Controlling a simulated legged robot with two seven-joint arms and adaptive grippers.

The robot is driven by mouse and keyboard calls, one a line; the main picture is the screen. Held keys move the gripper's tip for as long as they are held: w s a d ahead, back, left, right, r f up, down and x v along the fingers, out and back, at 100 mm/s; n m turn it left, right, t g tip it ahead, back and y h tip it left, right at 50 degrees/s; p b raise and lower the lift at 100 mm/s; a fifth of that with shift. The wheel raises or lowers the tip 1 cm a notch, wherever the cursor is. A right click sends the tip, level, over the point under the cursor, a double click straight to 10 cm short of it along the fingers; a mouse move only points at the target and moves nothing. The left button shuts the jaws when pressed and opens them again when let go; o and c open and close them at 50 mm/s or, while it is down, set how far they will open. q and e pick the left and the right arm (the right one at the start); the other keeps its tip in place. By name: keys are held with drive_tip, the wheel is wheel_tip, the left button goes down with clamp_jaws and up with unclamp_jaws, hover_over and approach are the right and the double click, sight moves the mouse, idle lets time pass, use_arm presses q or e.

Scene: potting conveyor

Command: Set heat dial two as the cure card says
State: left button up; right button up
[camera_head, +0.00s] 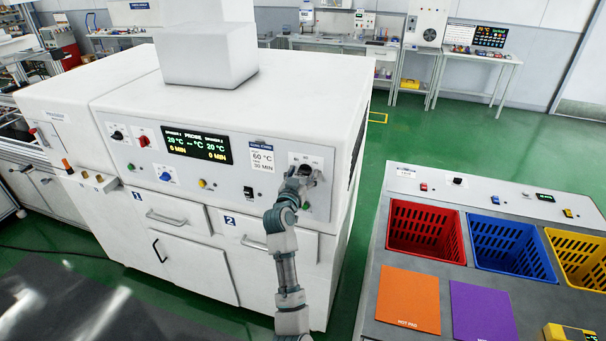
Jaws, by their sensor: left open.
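My left gripper (309,178) is open at the right end of the white oven's front panel. Its fingers are at a white dial plate (297,157); they hide most of the dial there, and I cannot tell whether they touch it. The dial's pointer setting cannot be read. The cure card (262,157), left of that plate, reads 60 °C and 30 MIN. The dark display (196,145) shows 20 °C twice and 0 MIN twice. My right gripper is not in view.
Drawers with handles lie below. At right, a table (375,300) holds red (428,222), blue (510,255) and yellow bins. Green floor lies between.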

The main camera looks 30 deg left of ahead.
use_arm(q)
drive_tip(key=shift+a, duration=0.15)
drive_tip(key=shift+c, duration=0.7)
drive_tip(key=c, duration=1)
